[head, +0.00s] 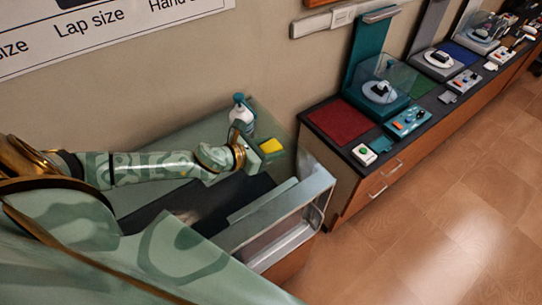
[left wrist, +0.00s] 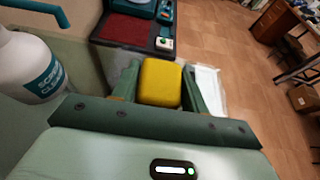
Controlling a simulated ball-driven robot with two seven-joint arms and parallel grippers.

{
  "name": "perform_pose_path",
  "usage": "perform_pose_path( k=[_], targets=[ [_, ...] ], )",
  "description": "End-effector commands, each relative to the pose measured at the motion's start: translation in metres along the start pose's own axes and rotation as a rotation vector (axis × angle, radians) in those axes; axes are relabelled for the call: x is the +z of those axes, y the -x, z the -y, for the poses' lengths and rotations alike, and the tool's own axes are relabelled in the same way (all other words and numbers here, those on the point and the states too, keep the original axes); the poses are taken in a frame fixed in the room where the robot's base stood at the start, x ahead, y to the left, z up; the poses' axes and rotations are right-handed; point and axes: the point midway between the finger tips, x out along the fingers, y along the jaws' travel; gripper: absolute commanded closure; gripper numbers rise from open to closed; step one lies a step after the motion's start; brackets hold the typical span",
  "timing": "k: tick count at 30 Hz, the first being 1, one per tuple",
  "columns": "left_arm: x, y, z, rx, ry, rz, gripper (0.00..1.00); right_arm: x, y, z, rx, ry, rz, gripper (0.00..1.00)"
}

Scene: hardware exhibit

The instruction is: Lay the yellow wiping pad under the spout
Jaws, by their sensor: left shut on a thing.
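My left gripper (head: 260,149) is shut on the yellow wiping pad (head: 271,145), which shows between its two green fingers in the left wrist view (left wrist: 160,83). A white pump bottle with a teal label and pump (head: 241,113) stands upright beside the gripper on a grey-green surface (head: 205,135). In the left wrist view the bottle (left wrist: 28,68) is at the left, and its teal spout (left wrist: 35,8) reaches right at the top edge. The pad is to the right of the spout, apart from the bottle. I cannot tell whether the pad touches the surface. My right gripper is not in view.
A grey metal frame (head: 290,205) stands in front of the gripper. To the right, a dark-topped counter (head: 345,150) holds a red mat (head: 340,121), a teal device stand (head: 375,105) and a white box with a green button (head: 364,154).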

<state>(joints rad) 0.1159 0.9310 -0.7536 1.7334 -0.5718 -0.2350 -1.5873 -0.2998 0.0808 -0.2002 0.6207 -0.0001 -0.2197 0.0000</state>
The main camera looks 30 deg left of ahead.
Motion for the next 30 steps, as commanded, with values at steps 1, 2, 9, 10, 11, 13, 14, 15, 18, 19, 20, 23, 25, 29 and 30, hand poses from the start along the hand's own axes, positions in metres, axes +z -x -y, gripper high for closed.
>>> perform_pose_path(
  k=[1,2,9,10,11,13,14,15,18,19,20,23,25,29,30],
  targets=[
    [-0.004,-0.005,-0.003,0.001,0.001,0.001,0.77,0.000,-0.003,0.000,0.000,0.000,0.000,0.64],
    [-0.005,-0.007,-0.004,0.001,0.001,0.001,0.77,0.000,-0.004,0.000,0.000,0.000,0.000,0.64],
    [-0.027,-0.022,-0.009,0.000,0.005,-0.001,0.77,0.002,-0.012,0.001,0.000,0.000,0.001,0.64],
    [-0.031,-0.023,-0.010,0.001,0.005,-0.002,0.77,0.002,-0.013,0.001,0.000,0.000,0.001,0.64],
    [-0.034,-0.025,-0.009,0.000,0.005,0.000,0.77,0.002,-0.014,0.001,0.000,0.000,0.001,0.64],
    [-0.040,-0.027,-0.010,0.001,0.003,0.000,0.77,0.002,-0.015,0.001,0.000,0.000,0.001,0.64],
    [-0.040,-0.027,-0.010,0.000,0.003,0.000,0.77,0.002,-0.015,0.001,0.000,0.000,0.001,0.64],
    [-0.041,-0.027,-0.010,0.000,0.001,0.000,0.77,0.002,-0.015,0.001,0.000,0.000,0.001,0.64],
    [-0.040,-0.027,-0.010,-0.001,-0.001,0.000,0.77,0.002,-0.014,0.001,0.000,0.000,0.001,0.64],
    [-0.040,-0.027,-0.010,-0.001,-0.001,0.000,0.77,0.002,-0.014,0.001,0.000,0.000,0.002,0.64],
    [-0.040,-0.027,-0.010,0.000,-0.001,0.000,0.77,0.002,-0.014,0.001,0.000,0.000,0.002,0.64],
    [-0.041,-0.028,-0.010,0.000,0.000,0.000,0.77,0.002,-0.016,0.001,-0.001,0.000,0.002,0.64],
    [-0.043,-0.028,-0.010,0.000,-0.001,0.000,0.53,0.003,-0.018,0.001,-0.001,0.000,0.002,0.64],
    [-0.042,-0.028,-0.010,0.000,0.000,0.000,0.34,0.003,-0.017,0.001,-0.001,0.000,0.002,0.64],
    [-0.042,-0.028,-0.010,0.000,-0.001,0.000,0.34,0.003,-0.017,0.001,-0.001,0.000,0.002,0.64]
  ],
)
